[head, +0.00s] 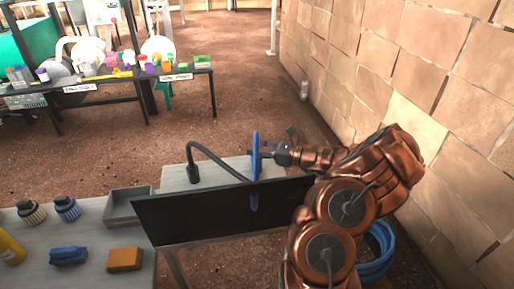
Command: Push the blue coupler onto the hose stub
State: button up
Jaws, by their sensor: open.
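A blue upright piece (255,150), narrow and seen nearly edge-on, stands behind the top edge of a dark panel; I take it for the blue coupler. A black hose (215,157) curves from a dark base on the grey bench towards its lower left side. The hose stub is not clearly distinguishable here. My gripper (270,153) is at the right side of the blue piece, open and pointing left. The fingertips are small and partly hidden, so I cannot tell whether they touch it.
The dark panel (190,216) stands in front of the bench. At left are a grey tray (128,218), two dark-capped jars (67,209), a blue block (68,257), an orange block (124,260) and a yellow bottle (10,248). A stone wall (440,60) bounds the right.

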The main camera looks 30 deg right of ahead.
jog(key=v, duration=1.2)
jog(key=v, duration=1.2)
